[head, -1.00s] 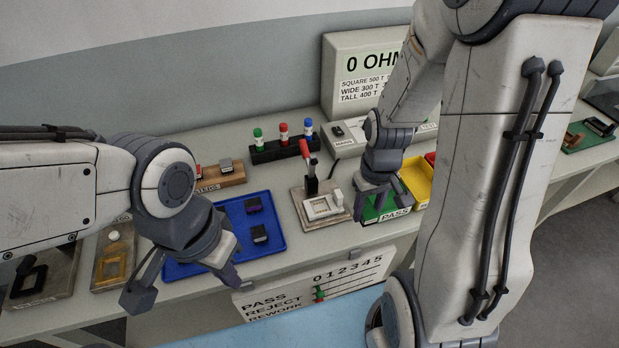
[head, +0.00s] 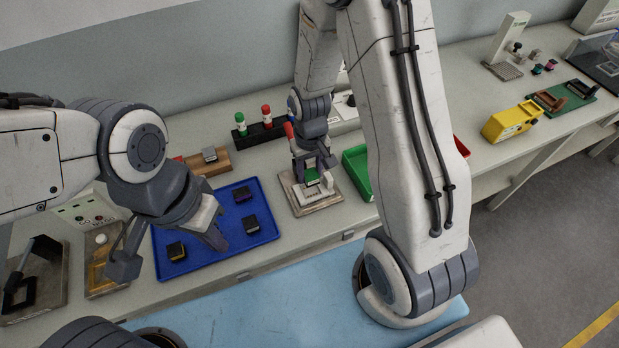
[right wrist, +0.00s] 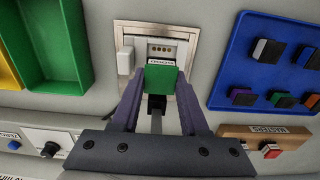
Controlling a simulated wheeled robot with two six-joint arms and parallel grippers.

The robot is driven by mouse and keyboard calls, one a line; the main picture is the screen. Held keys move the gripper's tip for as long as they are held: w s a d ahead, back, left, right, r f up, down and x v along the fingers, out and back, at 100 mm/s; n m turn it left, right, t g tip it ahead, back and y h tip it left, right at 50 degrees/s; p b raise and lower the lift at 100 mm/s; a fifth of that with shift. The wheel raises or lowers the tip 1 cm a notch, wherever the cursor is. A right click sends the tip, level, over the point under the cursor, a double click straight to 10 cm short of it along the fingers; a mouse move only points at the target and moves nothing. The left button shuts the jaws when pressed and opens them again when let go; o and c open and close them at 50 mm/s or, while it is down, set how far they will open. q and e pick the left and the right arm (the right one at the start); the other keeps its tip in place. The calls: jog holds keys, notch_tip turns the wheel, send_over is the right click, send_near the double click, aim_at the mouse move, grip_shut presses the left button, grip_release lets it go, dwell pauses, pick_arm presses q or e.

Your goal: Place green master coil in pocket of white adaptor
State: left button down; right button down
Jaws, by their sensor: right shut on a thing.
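My right gripper (head: 314,174) is shut on the green master coil (right wrist: 161,78), whose green face shows between its fingers (right wrist: 160,100) in the right wrist view. The coil also shows as a small green patch in the head view (head: 312,178). The white adaptor (right wrist: 168,44) sits in a metal-framed fixture directly at the coil; its far part with a row of small contacts is visible. The coil overlaps the adaptor, and I cannot tell whether it is seated in the pocket or just above it. My left gripper (head: 168,252) is open and empty over the blue tray's left side.
The blue tray (head: 270,228) holds several dark coils. A wooden masters rack (head: 218,167) stands behind it. The green bin (head: 356,172) is right of the fixture. My right arm hides part of the bench.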

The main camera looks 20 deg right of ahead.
aim_at(309, 182)
notch_tip(309, 182, down, 4)
jog(key=shift+f+p, duration=0.1)
jog(key=shift+p, duration=0.35)
